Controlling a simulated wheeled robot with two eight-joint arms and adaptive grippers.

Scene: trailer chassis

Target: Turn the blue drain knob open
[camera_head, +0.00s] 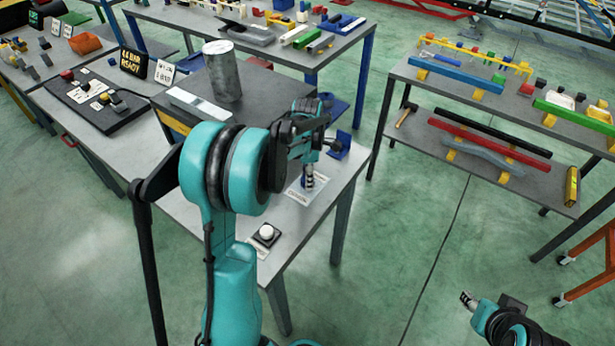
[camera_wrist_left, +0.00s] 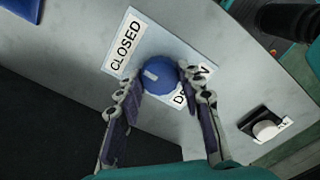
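The blue drain knob (camera_wrist_left: 158,75) shows in the left wrist view, round, with a short white mark on its left side toward the CLOSED label (camera_wrist_left: 126,45). It sits on a white plate on the grey table; the lettering on the plate's right side is partly hidden. My left gripper (camera_wrist_left: 164,84) is open, with a finger on either side of the knob's near edge; I cannot tell whether either touches it. In the head view my left gripper (camera_head: 309,178) points down over the plate and hides the knob. My right gripper (camera_head: 468,299) is far from it at lower right.
A white push button (camera_head: 266,232) in a black base stands near the table's front corner. A metal cylinder (camera_head: 222,72) stands on a dark box behind my left arm. A shelf rack (camera_head: 437,135) with coloured bars stands to the right, across open green floor.

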